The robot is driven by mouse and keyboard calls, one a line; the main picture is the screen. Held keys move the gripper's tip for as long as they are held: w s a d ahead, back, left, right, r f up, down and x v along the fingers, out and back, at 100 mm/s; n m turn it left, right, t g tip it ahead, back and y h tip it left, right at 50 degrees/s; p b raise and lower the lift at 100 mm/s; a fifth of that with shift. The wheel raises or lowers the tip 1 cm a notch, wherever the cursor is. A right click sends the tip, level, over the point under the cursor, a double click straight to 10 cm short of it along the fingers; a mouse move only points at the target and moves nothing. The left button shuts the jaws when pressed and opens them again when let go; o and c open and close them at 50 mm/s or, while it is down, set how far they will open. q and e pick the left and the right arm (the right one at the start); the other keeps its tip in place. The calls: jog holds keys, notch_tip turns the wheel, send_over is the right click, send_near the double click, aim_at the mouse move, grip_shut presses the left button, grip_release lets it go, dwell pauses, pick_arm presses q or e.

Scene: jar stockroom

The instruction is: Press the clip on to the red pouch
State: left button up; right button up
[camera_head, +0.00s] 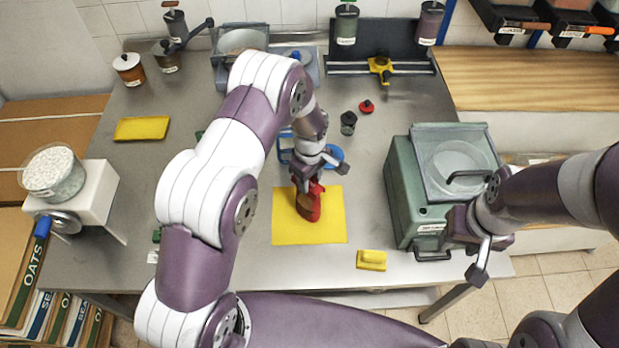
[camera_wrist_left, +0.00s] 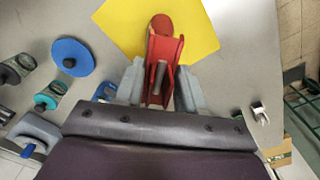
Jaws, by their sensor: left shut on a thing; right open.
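The red pouch (camera_head: 309,211) stands on a yellow mat (camera_head: 335,232) near the front middle of the table. Its rounded top shows in the left wrist view (camera_wrist_left: 162,25). My left gripper (camera_head: 309,184) is directly over the pouch. In the left wrist view its grey fingers (camera_wrist_left: 160,85) are shut on a red clip (camera_wrist_left: 154,75) with two side plates and a greyish bar between them. The clip overlaps the pouch; I cannot tell whether it is pressed fully on. My right gripper (camera_head: 480,257) is open and empty at the right, in front of the green machine.
A green machine (camera_head: 404,185) with a clear lid stands to the right. A yellow block (camera_head: 371,260) lies near the front edge. A dark jar (camera_head: 348,123), a red lid (camera_head: 366,106) and a blue disc (camera_head: 334,154) are behind the mat. A yellow tray (camera_head: 141,128) is at the left.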

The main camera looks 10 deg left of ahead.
pick_arm(q)
jog(key=shift+f+b, duration=0.55)
jog(key=shift+f, duration=0.1)
dwell(0.5)
jog(key=shift+f, duration=0.25)
dwell(0.4)
jog(key=o, duration=1.6)
jog(key=shift+c, duration=0.2)
jog(key=shift+r, duration=0.15)
jog(key=shift+r+p, duration=2.35)
jog(key=shift+r, duration=1.05)
